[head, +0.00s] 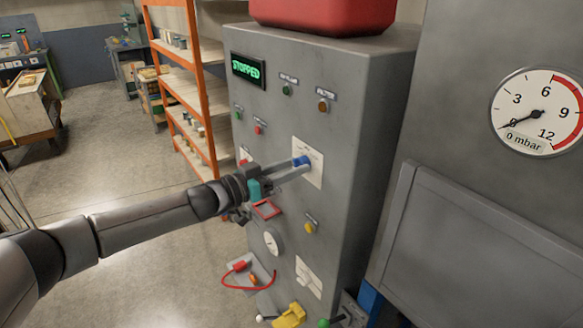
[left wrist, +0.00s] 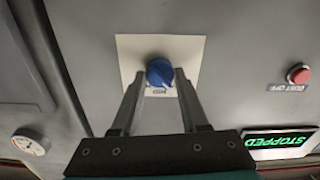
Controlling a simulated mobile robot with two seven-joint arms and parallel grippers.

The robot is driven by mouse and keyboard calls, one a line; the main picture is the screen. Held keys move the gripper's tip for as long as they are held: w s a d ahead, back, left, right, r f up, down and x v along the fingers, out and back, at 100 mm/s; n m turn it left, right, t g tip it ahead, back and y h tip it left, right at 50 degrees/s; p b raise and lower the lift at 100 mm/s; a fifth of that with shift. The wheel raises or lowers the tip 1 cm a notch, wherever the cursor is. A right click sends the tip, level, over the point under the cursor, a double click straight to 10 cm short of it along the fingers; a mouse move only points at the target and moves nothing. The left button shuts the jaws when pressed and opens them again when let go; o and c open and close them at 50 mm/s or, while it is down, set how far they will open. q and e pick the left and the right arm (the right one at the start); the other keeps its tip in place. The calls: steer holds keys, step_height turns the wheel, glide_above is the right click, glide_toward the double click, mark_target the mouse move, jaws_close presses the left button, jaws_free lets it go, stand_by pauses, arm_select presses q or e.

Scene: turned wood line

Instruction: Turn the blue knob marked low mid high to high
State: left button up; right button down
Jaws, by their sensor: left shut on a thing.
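The blue knob (head: 301,161) sits on a pale label plate (head: 313,172) on the front of the grey cabinet. It also shows in the left wrist view as a round blue knob (left wrist: 159,72) on its plate (left wrist: 190,46), with a lighter pointer mark near its lower side. My right gripper is not in view.
The cabinet (head: 345,120) carries a green STOPPED display (head: 248,70), a red button (left wrist: 299,74), small lamps, a dial gauge (head: 272,242) and a yellow knob (head: 310,227). A large 0 mbar gauge (head: 539,110) is at right. Orange shelving (head: 190,85) stands behind left.

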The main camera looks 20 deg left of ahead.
arm_select(q)
jaws_close()
steer(key=shift+m, duration=0.3)
steer(key=shift+f+m+b, duration=0.1)
steer(key=shift+m+b, duration=0.75)
steer(key=shift+m, duration=7.75)
steer(key=o, duration=1)
jaws_free()
